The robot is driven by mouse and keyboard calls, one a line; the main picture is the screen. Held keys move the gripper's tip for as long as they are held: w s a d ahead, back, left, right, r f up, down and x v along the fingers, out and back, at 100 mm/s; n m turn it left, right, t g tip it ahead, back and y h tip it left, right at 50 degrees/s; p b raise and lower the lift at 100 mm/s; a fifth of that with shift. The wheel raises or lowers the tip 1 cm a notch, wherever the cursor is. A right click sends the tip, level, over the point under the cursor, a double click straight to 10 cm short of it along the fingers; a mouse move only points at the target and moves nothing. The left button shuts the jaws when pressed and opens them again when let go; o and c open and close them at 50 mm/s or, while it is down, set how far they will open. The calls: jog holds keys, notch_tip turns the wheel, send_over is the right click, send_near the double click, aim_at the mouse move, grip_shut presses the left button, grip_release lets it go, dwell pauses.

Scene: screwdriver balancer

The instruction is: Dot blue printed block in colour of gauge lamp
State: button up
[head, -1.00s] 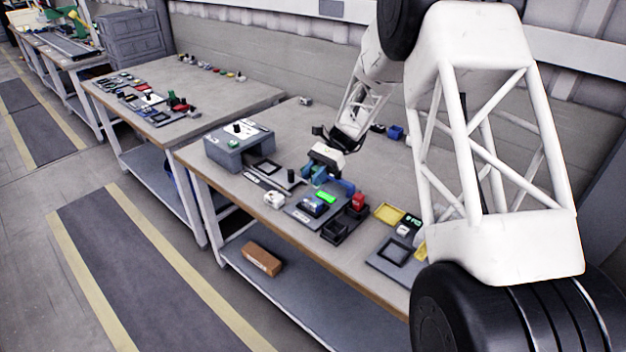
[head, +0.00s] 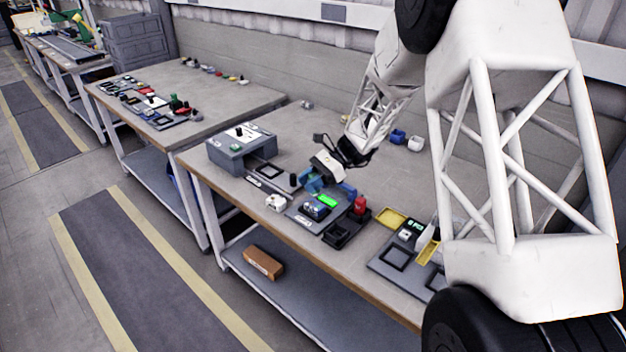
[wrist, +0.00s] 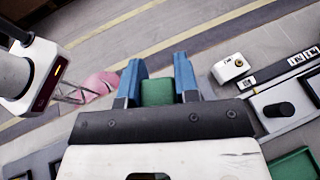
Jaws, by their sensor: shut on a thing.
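My gripper (head: 311,184) has blue fingers and is shut on a green piece (wrist: 158,92), seen between the fingers in the wrist view. In the head view it hangs tilted above the back of a grey plate near the bench front. The blue printed block (head: 315,210) sits on that plate, just in front of and below my gripper, apart from it. A bright green lit strip (head: 326,201), seemingly the gauge lamp, is beside the block. The lower end of the green piece is hard to make out. Any dot on the block is too small to tell.
A red piece (head: 360,206) stands at a black tray (head: 337,238) right of the plate. A grey box-like stand (head: 228,150) is at the left, a white block (head: 276,203) near the front edge. A yellow tray (head: 391,218) lies further right.

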jog(key=m+t, duration=0.2)
jog(key=s+m+t+y, duration=0.1)
jog(key=m+t, duration=0.1)
jog(key=t, duration=0.1)
jog(key=s+m+t, duration=0.1)
jog(key=m+t, duration=0.1)
jog(key=shift+d+f+m+t, duration=0.15)
jog(key=shift+d+m+t, duration=0.15)
jog(key=s+d+m+t, duration=0.1)
jog(key=m+t, duration=0.1)
jog(key=s+d+f+m+t+h, duration=0.1)
jog(key=d+m+t, duration=0.1)
jog(key=s+d+f+m+t+h, duration=0.1)
jog(key=t, duration=0.1)
jog(key=shift+s+d+m, duration=0.1)
jog(key=shift+d+m, duration=0.1)
jog(key=shift+m, duration=0.2)
jog(key=shift+s+d+f+m+t+h, duration=0.35)
jog(key=shift+s+d+m+t+h, duration=0.25)
jog(key=shift+t, duration=0.2)
jog(key=shift+f, duration=0.15)
jog(key=shift+w+f, duration=0.1)
jog(key=shift+f, duration=3)
